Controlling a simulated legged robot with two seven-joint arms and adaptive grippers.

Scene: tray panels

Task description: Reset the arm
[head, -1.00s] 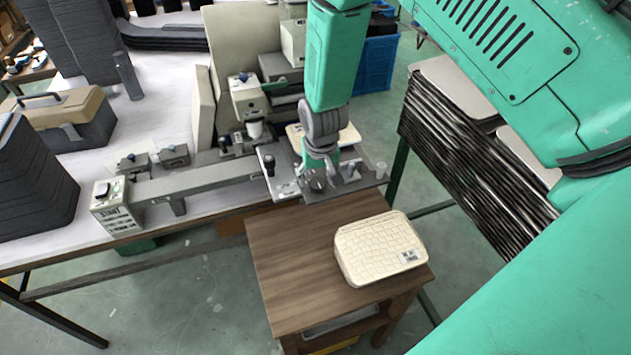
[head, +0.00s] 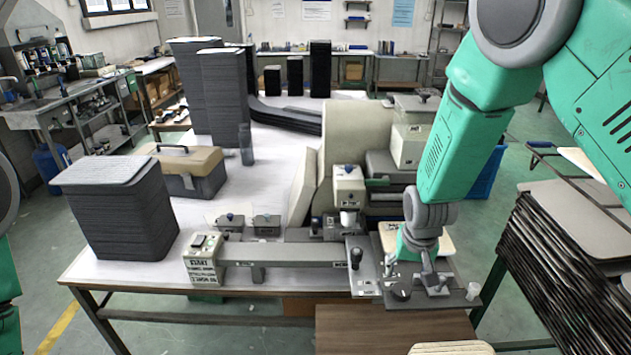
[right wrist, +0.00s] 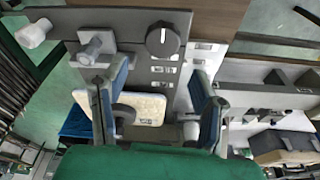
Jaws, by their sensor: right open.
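My right arm comes down from the upper right in the head view. My right gripper (head: 418,276) is over the grey control plate at the front of the machine, and its fingertips are hard to make out there. In the right wrist view the right gripper (right wrist: 152,100) is open, with its two blue-grey fingers apart and nothing held. A cream panel (right wrist: 150,107) shows beyond the gap between them; it also shows beside the gripper in the head view (head: 446,243). Only slivers of my left arm show at the left edge; its gripper is out of view.
The control plate carries a dark knob (right wrist: 162,38) close to the right gripper. A wooden stand (head: 375,330) is below, with another cream panel (head: 452,348) cut off by the lower edge. Stacked dark panels (head: 570,265) stand at the right. A toolbox (head: 185,170) sits on the white table.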

